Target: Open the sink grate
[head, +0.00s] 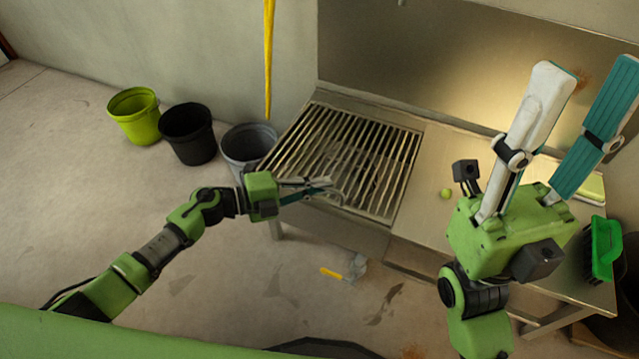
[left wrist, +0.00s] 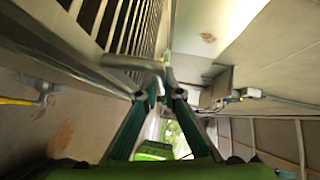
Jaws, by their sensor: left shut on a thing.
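The sink grate (head: 352,158), a frame of parallel metal bars, lies flat over the sink at the left end of the metal counter. A curved metal handle (left wrist: 135,63) on its front edge shows in the left wrist view. My left gripper (head: 325,187) is at the grate's front edge, shut on this handle; the fingers (left wrist: 163,95) partly hide the contact. My right gripper (head: 590,75) is raised over the right part of the counter. Its white and teal fingers point up and stand apart, with nothing between them.
A lime bucket (head: 135,115), a black bucket (head: 188,133) and a grey bucket (head: 247,145) stand left of the sink. A small green ball (head: 446,193) lies on the counter (head: 425,215). A green brush (head: 606,248) is at the right. A yellow-handled hammer (head: 345,272) lies on the floor.

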